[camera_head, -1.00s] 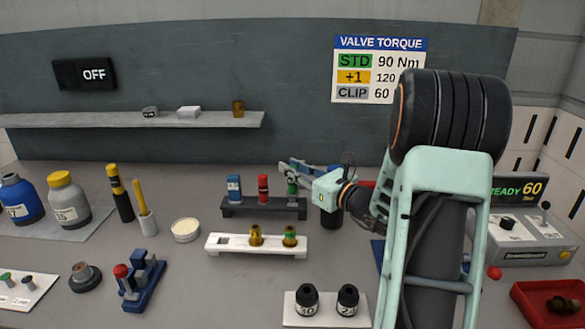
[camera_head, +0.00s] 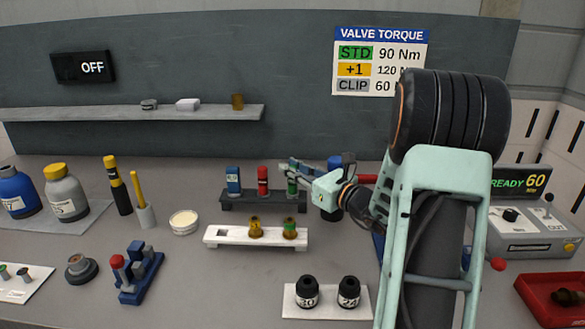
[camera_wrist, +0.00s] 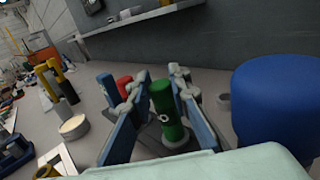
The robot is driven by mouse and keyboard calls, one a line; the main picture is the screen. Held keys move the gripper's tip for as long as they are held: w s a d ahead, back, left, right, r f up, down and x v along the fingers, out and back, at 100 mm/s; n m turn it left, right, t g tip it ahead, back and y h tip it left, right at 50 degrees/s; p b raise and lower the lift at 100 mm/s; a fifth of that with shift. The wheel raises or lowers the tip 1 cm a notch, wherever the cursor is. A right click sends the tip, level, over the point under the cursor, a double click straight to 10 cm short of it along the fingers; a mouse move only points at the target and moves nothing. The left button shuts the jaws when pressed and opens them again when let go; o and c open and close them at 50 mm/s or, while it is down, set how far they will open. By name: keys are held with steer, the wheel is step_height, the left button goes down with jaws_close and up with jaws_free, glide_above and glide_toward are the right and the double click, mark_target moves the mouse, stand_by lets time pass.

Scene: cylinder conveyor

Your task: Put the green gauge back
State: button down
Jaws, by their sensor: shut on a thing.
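The green gauge (camera_head: 292,188) is upright at the right end of the dark rack (camera_head: 240,206). My gripper (camera_head: 289,166) is shut on its upper part. In the wrist view the green gauge (camera_wrist: 165,110) stands between my two fingers, with its foot at the rack. I cannot tell whether it is fully seated. The blue gauge (camera_head: 233,181) and red gauge (camera_head: 263,181) stand in the same rack to the left.
A white holder (camera_head: 215,236) with two brass fittings stands in front of the rack. A blue-capped container (camera_head: 334,163) is close to the right of my gripper, large in the wrist view (camera_wrist: 268,95). A white tin (camera_head: 184,222) stands to the left.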

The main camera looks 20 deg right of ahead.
steer(key=shift+f, duration=0.25)
steer(key=c, duration=1.7)
jaws_free()
steer(key=shift+r, duration=0.1)
steer(key=shift+r+p, duration=1.85)
steer(key=shift+r, duration=1.15)
